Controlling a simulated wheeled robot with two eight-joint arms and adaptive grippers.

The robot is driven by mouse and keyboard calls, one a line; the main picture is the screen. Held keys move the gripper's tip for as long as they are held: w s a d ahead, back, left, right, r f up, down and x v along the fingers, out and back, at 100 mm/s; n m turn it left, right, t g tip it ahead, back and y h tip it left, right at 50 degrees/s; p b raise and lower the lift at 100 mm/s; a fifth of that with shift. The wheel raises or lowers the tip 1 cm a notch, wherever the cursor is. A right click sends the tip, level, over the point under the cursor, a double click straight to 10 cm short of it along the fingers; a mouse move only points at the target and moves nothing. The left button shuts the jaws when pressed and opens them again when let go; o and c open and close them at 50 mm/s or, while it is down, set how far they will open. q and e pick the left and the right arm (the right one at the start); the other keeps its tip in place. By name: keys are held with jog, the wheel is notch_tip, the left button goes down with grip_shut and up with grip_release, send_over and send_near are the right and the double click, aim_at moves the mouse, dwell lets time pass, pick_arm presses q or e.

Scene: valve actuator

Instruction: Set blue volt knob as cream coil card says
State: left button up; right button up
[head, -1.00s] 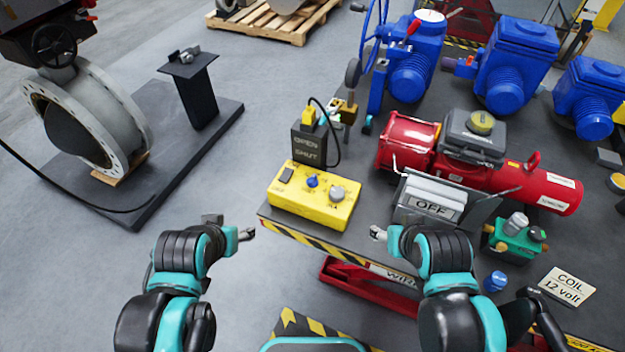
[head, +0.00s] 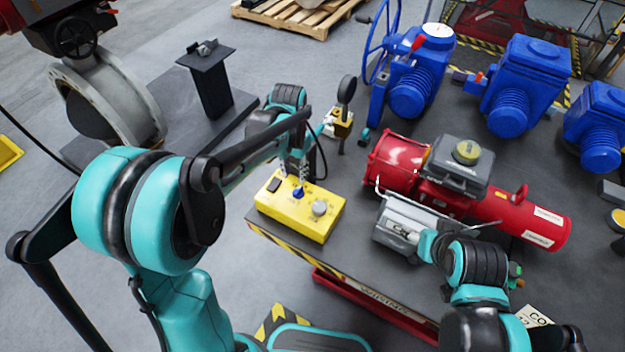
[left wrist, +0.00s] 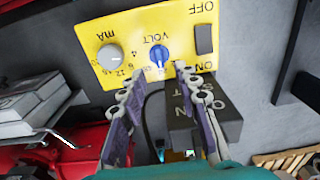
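The yellow box (head: 270,205) stands on the bench's near left corner. It carries the blue volt knob (head: 298,192), a grey mA knob (head: 319,207) and a dark switch. In the left wrist view the blue knob (left wrist: 159,55) sits beside printed numbers; its exact setting is too small to read. My left gripper (head: 300,175) is above the box. Its fingers (left wrist: 158,78) are open, apart on either side just short of the blue knob. The cream coil card (head: 537,314) is mostly hidden by my right arm. My right gripper (head: 403,232) is over the grey box, its fingers unclear.
The black OPEN/SHUT block (left wrist: 205,112) is close beside my left fingers in the left wrist view. A red actuator (head: 470,190) lies right of the yellow box, with the grey box (head: 385,225) before it. Blue actuators (head: 520,75) stand behind.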

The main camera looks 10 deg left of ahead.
aim_at(298, 190)
pick_arm(q)
jog(key=shift+w+d+f, duration=0.25)
jog(key=shift+w, duration=0.05)
jog(key=shift+f, duration=0.35)
notch_tip(298, 190, down, 7)
jog(key=shift+f+b, duration=0.1)
jog(key=shift+b, duration=0.9)
jog(key=shift+c, duration=0.3)
grip_shut()
